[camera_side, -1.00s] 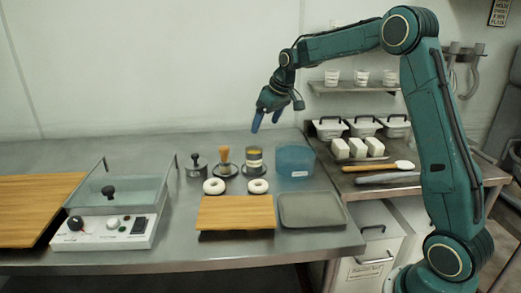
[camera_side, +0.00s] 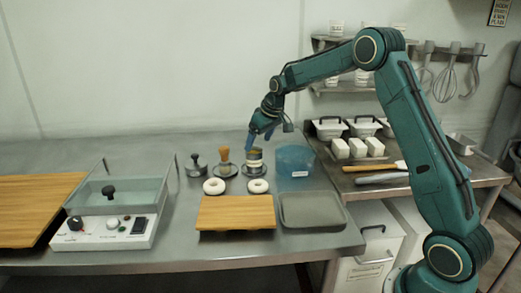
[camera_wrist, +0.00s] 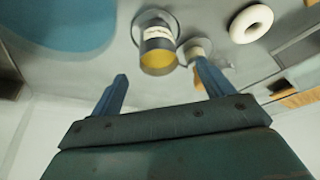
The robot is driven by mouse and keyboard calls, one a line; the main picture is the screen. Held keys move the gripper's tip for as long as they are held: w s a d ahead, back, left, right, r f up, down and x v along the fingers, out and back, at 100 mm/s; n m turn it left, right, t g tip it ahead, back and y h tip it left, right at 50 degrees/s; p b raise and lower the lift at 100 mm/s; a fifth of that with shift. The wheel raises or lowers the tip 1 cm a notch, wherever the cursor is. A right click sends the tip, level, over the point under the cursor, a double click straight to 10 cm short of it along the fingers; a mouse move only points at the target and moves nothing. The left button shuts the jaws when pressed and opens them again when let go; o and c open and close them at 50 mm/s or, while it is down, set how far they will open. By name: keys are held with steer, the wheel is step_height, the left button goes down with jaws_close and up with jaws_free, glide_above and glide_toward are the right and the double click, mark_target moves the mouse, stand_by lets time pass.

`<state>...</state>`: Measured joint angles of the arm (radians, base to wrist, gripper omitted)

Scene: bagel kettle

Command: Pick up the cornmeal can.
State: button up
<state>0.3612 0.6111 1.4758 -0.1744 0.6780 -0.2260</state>
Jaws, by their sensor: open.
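The cornmeal can (camera_side: 254,161) is a small can with a pale label and a yellow top, standing upright on a dark round base on the steel table. In the wrist view the can (camera_wrist: 157,46) shows its yellow top, ahead of the fingertips and roughly between them. My gripper (camera_side: 260,139) is just above the can, tilted downward, with its blue fingers apart. In the wrist view the gripper (camera_wrist: 160,80) is open and empty. I cannot tell from the side view whether a finger touches the can's top.
A wooden-handled tool (camera_side: 223,160) and a dark-knobbed tool (camera_side: 196,167) stand to the left. A wooden board (camera_side: 236,213) and a grey tray (camera_side: 312,212) are nearer the front edge.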

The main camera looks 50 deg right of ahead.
mark_target(255, 150)
steer(key=shift+w+f, duration=0.3)
steer(key=shift+f, duration=0.35)
steer(key=shift+x, duration=2.55)
steer(key=shift+w+d, duration=0.1)
steer(key=shift+d, duration=0.05)
steer(key=c, duration=1.2)
steer(key=shift+c, duration=0.4)
steer(key=shift+r, duration=0.15)
step_height(255, 150, up, 20)
